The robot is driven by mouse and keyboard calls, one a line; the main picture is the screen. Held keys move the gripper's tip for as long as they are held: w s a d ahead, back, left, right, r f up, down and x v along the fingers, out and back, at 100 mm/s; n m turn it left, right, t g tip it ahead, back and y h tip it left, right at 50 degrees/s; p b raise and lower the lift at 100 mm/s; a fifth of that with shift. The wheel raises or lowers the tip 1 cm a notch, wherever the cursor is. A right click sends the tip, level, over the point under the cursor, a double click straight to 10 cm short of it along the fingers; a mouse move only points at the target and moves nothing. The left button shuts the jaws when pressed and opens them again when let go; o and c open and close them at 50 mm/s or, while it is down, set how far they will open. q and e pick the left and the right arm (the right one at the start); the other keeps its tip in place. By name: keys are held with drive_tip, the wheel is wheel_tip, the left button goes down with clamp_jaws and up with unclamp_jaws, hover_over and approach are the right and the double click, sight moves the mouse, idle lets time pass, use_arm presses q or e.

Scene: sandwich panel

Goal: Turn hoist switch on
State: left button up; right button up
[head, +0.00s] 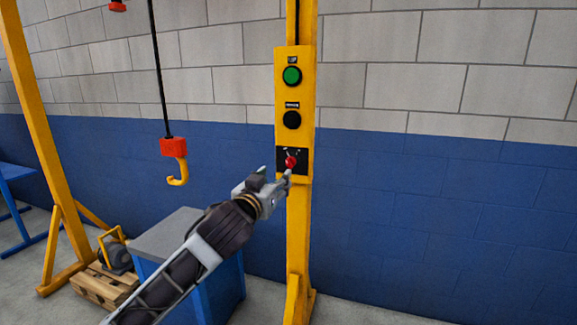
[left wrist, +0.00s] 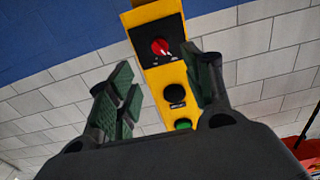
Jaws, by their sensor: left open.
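The yellow control panel (head: 293,138) is fixed to a yellow post. A red rotary switch (head: 291,162) sits on a black plate at its bottom. Above it are a black button (head: 292,119) and a green button (head: 292,76). My left gripper (head: 277,178) is at the switch, coming from the lower left. In the left wrist view the open fingers (left wrist: 160,95) stand to either side of the panel, and the red switch (left wrist: 160,46) shows beyond them. I cannot tell whether a finger touches it. My right gripper is not in view.
A hoist hook (head: 177,170) hangs on a cable left of the panel. A blue cabinet with a grey top (head: 170,233) stands below my left arm. The wall to the right is clear.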

sight(288, 164)
use_arm(q)
drive_tip(key=b+x, duration=0.1)
drive_tip(key=x, duration=0.7)
drive_tip(key=shift+f, duration=0.1)
drive_tip(key=shift+x, duration=1.9)
drive_tip(key=shift+w+d, duration=0.1)
drive_tip(key=shift+w, duration=0.25)
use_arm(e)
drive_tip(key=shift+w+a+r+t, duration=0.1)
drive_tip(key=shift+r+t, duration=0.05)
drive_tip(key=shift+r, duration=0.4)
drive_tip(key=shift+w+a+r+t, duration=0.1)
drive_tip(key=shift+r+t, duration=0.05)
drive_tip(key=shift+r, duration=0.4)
use_arm(q)
drive_tip(key=c, duration=1.1)
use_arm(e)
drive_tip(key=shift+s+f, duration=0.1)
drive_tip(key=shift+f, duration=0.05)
